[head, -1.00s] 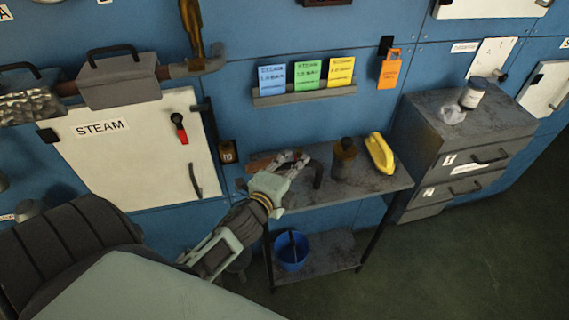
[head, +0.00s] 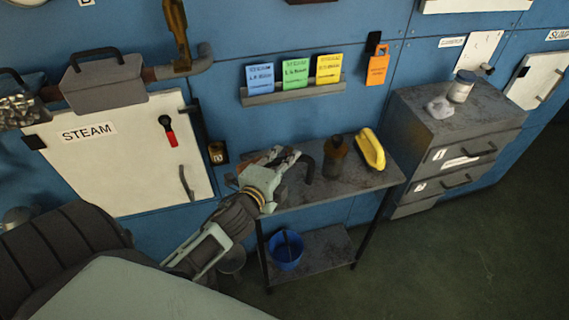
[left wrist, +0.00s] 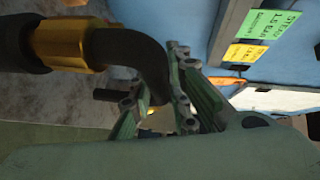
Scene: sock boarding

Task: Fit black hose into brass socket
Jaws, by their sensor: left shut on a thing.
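My left gripper (head: 286,160) is over the left part of a metal shelf table, with a dark curved hose piece (head: 309,168) at its fingertips. In the left wrist view the black hose (left wrist: 140,50) bends down to the gripper fingers (left wrist: 160,98), which are shut on it. A brass-coloured collar (left wrist: 65,45) sits around the black hose's other end there. I cannot tell whether this collar is the socket. A brass-coloured upright piece (head: 178,35) is at the wall pipe, upper left in the head view, apart from my gripper. My right gripper is not in view.
The shelf table (head: 345,180) holds a brown bottle (head: 335,155) and a yellow object (head: 370,149). A blue bucket (head: 287,252) stands on its lower shelf. A grey drawer cabinet (head: 430,125) is to the right. A white STEAM panel (head: 115,165) is on the wall at left.

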